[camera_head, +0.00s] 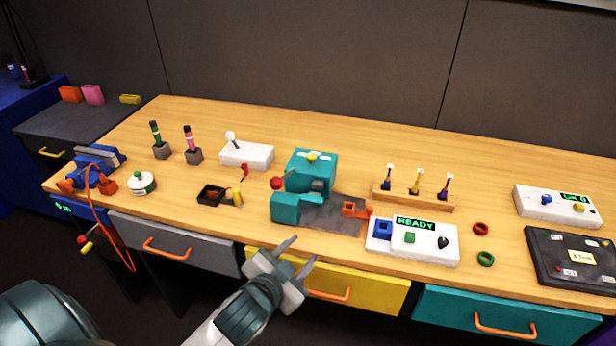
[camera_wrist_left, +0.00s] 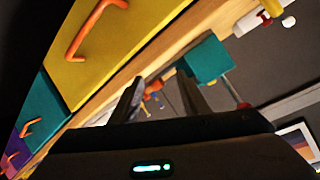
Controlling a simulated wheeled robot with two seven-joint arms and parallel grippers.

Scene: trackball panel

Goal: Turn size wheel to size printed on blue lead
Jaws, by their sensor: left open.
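The dark blue lead (camera_head: 387,182) stands at the left end of a wooden rack, with a white tag on top; its print is too small to read. The teal machine (camera_head: 312,172) has a yellow part (camera_head: 312,156) on top; I cannot tell whether this is the size wheel. My left gripper (camera_head: 299,251) is open and empty in front of the bench edge, below the teal machine. In the left wrist view its fingers (camera_wrist_left: 163,80) are apart, with a teal block (camera_wrist_left: 205,61) beyond.
A white panel (camera_head: 440,250) reading READY stands at the bench front, right of the machine. Green and red rings (camera_head: 485,258) lie beside it. A black tray (camera_head: 209,195) and a white lever box (camera_head: 246,156) stand to the left. Drawers with orange handles (camera_head: 330,294) line the front.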

